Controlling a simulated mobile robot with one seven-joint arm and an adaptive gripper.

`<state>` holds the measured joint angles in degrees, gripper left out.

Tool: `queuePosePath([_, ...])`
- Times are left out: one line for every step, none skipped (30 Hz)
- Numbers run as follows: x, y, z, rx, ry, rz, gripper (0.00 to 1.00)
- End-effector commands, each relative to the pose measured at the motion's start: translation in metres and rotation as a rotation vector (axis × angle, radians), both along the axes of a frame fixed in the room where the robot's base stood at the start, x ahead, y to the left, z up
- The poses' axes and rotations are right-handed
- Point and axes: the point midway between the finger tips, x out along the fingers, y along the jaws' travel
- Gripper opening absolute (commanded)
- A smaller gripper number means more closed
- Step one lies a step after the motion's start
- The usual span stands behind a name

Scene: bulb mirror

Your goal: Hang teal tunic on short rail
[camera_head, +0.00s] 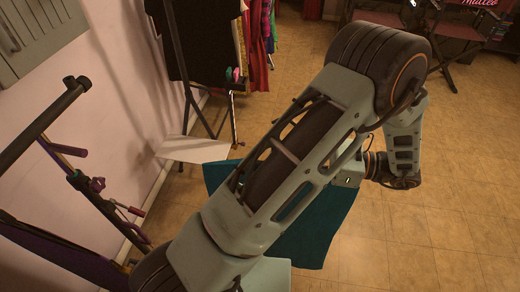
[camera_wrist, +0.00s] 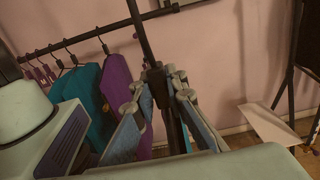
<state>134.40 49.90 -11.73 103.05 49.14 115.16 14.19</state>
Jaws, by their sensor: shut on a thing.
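A teal tunic (camera_head: 322,225) hangs beneath my arm in the head view, its upper part hidden by the arm. My gripper's fingers show in the wrist view (camera_wrist: 160,82), shut around a dark piece, seemingly its hanger; the head view hides the grip. A dark rail (camera_head: 42,122) with a knobbed end stands at the left, apart from the tunic. A dark rail (camera_wrist: 85,38) also crosses the wrist view, with a teal garment (camera_wrist: 92,108) and a purple garment (camera_wrist: 116,82) on hangers. I cannot tell whether that teal garment is the tunic.
A black garment (camera_head: 207,38) hangs on another stand at the back, with colourful clothes (camera_head: 262,35) beside it. A pale panel (camera_head: 193,149) lies near the pink wall. Folding chairs (camera_head: 462,32) stand at the top right. The tiled floor (camera_head: 450,225) at right is clear.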

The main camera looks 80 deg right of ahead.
Motion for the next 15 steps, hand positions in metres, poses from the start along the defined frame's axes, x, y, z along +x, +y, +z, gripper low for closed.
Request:
queuePosePath([-0.0009,0.0004,0.0008,-0.001,-0.001,-0.001,0.0])
queuePosePath([-0.0008,0.0005,0.0009,-0.001,-0.001,-0.001,0.0])
queuePosePath([-0.0008,0.0004,0.0009,-0.001,-0.001,-0.001,0.0])
queuePosePath([-0.0006,0.0004,0.0008,-0.001,-0.001,-0.001,0.0])
queuePosePath([-0.0006,0.0003,0.0008,-0.001,-0.001,0.0,0.0])
queuePosePath([-0.0005,0.0002,0.0008,-0.001,-0.001,0.0,0.0])
queuePosePath([-0.0004,0.0002,0.0008,-0.001,-0.001,0.0,0.0])
queuePosePath([-0.0003,0.0002,0.0008,-0.001,-0.001,-0.001,0.0])
queuePosePath([-0.0002,0.0002,0.0011,0.0,-0.001,-0.003,0.0])
queuePosePath([-0.0002,0.0002,0.0014,0.0,0.0,-0.006,0.0])
queuePosePath([0.0,0.0003,0.0017,0.0,0.0,-0.012,0.0])
queuePosePath([0.0003,0.0006,0.0023,0.001,0.002,-0.021,0.0])
queuePosePath([0.0019,0.0001,0.0015,0.0,0.001,-0.018,0.0])
queuePosePath([0.0034,-0.0001,0.0015,0.0,0.001,-0.018,0.0])
queuePosePath([0.0058,-0.0005,0.0018,0.0,0.001,-0.017,0.0])
